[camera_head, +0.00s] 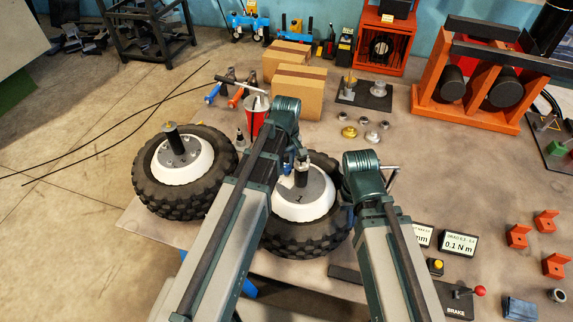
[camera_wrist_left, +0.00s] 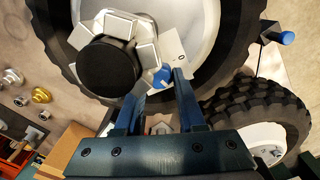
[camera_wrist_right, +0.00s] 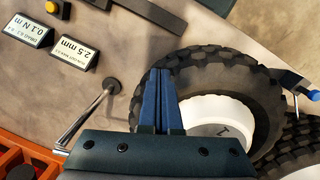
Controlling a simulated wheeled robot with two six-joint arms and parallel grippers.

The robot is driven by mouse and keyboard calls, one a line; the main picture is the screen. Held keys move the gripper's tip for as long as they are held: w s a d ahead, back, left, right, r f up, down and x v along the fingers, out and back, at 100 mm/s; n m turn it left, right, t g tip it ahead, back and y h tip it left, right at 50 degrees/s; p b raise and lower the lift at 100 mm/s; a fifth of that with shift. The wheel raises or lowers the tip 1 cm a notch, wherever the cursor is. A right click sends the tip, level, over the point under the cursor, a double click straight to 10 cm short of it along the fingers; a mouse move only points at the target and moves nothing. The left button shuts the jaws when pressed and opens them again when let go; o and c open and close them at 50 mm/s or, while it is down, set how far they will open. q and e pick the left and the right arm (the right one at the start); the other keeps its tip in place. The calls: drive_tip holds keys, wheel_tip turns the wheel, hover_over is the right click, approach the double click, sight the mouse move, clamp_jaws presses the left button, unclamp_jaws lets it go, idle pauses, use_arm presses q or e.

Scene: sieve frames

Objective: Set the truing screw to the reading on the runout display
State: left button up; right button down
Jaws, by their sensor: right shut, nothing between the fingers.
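A small blue knob (camera_wrist_left: 162,77), which looks like the truing screw, sits beside a white plate marked 0 on the wheel nearest my left gripper. That wheel (camera_head: 295,238) has a white rim and a black-capped spindle (camera_wrist_left: 108,65). My left gripper (camera_wrist_left: 160,84) has its fingers apart, with the knob between or just beyond the tips; contact is unclear. The runout display (camera_wrist_right: 75,52) reads 2.5 mm; in the head view my right arm partly covers it (camera_head: 424,236). My right gripper (camera_wrist_right: 160,78) is shut and empty above the tyre's edge, near a metal lever (camera_wrist_right: 95,110).
A second wheel (camera_head: 180,165) lies at the left. The drag display (camera_head: 459,243) reads 0.1 N m. A brake box with a red knob (camera_head: 480,291) and orange blocks (camera_head: 517,236) stand at the right. Cardboard boxes (camera_head: 300,95) and a red cup (camera_head: 254,120) stand behind.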

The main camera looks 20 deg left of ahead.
use_arm(q)
clamp_jaws()
drive_tip(key=shift+m, duration=3)
drive_tip(key=o, duration=0.8)
unclamp_jaws()
